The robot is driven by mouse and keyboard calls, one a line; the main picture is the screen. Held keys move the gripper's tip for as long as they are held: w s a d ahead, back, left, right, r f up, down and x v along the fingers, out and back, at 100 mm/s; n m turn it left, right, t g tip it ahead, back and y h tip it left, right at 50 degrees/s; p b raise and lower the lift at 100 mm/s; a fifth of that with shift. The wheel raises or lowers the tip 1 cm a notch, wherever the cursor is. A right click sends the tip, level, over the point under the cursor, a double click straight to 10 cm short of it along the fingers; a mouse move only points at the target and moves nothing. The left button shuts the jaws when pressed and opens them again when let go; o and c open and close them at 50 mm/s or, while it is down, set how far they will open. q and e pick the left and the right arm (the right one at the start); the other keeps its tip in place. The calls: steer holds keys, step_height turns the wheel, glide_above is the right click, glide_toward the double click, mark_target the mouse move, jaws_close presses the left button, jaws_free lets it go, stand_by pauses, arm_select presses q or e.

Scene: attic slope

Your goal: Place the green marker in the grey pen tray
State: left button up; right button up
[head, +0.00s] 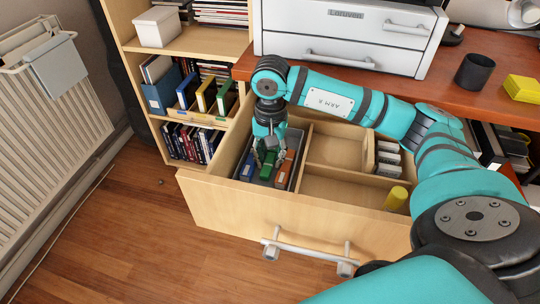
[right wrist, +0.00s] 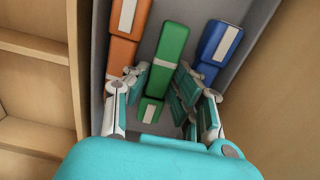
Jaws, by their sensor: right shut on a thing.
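The green marker (head: 268,163) is between the fingers of my right gripper (head: 265,152), which is shut on it. The right wrist view shows the green marker (right wrist: 173,45) running lengthwise between the two fingers (right wrist: 160,95). The grey pen tray (head: 297,148) lies in the left compartment of the open drawer. It also shows in the right wrist view (right wrist: 97,70). The marker is over or inside the tray, between an orange marker (head: 284,168) and a blue marker (head: 248,167). Whether it touches the tray floor cannot be told. My left gripper is out of view.
The open wooden drawer (head: 215,205) has dividers, with a yellow cylinder (head: 396,197) and small boxes (head: 388,158) at its right. A white printer (head: 345,30), dark cup (head: 474,71) and yellow block (head: 522,88) stand on the desk. A bookshelf (head: 200,45) stands at left.

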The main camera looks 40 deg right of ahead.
steer(key=o, duration=1)
step_height(320, 180, up, 12)
steer(key=shift+d, duration=0.15)
steer(key=shift+w, duration=0.1)
stand_by(0.5)
